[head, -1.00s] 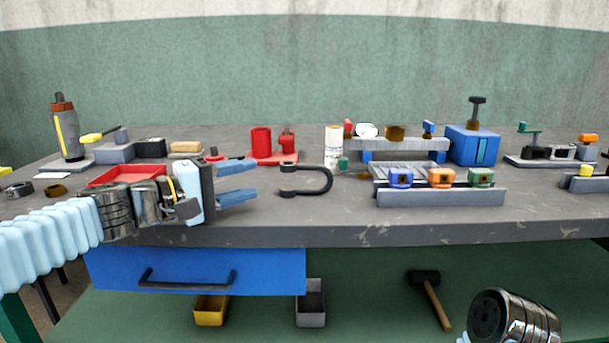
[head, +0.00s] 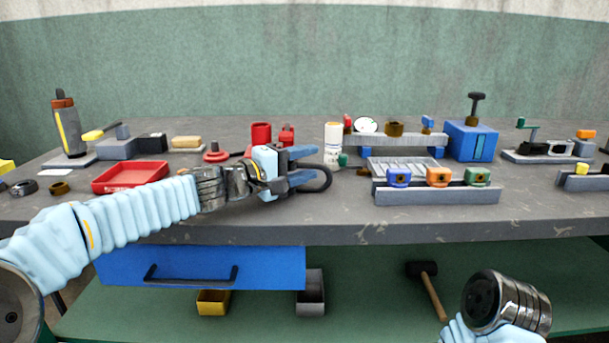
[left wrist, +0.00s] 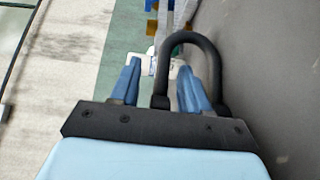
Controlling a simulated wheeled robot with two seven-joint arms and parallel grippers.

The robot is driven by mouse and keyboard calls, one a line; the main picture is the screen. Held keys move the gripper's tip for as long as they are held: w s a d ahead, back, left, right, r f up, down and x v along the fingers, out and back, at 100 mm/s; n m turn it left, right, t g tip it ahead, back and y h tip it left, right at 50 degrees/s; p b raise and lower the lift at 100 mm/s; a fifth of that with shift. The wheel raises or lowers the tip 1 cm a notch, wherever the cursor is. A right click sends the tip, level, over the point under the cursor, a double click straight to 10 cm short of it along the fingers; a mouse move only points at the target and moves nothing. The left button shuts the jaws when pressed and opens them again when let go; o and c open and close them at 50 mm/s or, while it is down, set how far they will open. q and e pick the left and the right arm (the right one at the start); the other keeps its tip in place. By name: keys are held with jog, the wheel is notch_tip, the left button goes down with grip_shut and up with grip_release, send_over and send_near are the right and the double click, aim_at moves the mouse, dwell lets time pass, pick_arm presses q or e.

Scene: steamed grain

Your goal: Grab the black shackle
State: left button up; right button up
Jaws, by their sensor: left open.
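The black shackle (head: 328,178) lies on the workbench, its curved end showing to the right of my left gripper (head: 309,166). The gripper covers the rest of it in the head view. In the left wrist view, the shackle (left wrist: 188,38) has one leg between the two blue fingers of my open left gripper (left wrist: 158,84). The right finger appears to overlap the inside of the loop, and the other leg is beyond it. I cannot tell whether a finger touches the shackle. Only my right wrist shows at bottom right; its gripper is not in view.
A red tray (head: 130,177) is left of the gripper. Red parts (head: 261,133) and a white bottle (head: 332,146) stand behind it. A grey rail (head: 437,194) with coloured blocks is to the right.

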pick_arm(q)
grip_shut()
dwell(0.4)
